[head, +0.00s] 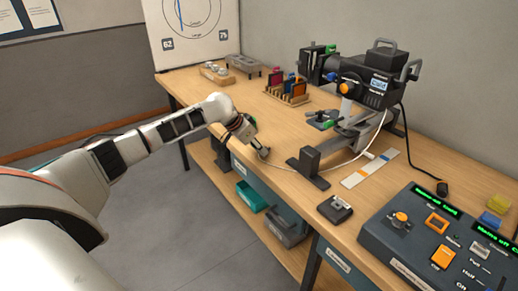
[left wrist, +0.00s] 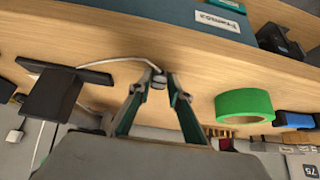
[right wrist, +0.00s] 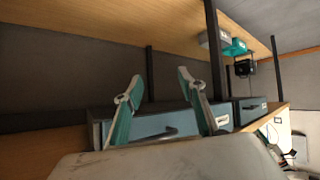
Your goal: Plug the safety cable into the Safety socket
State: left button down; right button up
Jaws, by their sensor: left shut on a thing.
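My left gripper (head: 262,153) is over the table's front edge. In the left wrist view its fingertips (left wrist: 160,78) are shut on the small grey-white end (left wrist: 158,84) of a pale cable (left wrist: 122,61). In the head view the white safety cable (head: 347,162) curves from my left gripper past the black stand foot and up to the black stage lamp (head: 375,87). I cannot make out any label reading Safety, so I cannot tell which socket it is. My right gripper (right wrist: 160,82) is open and empty in the right wrist view, facing the bench's drawers and underside.
A control desk (head: 425,240) with lit displays stands at the right. The black stand foot (head: 308,165) is close right of my left gripper. A colour filter rack (head: 288,92) stands behind. A green tape roll (left wrist: 244,106) shows in the left wrist view.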

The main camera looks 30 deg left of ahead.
pick_arm(q)
jog(key=shift+r+p, duration=0.8)
jog(key=shift+p, duration=0.3)
jog(key=shift+r+p, duration=0.55)
jog(key=shift+p, duration=0.55)
jog(key=shift+r+p, duration=0.75)
jog(key=shift+r, duration=0.4)
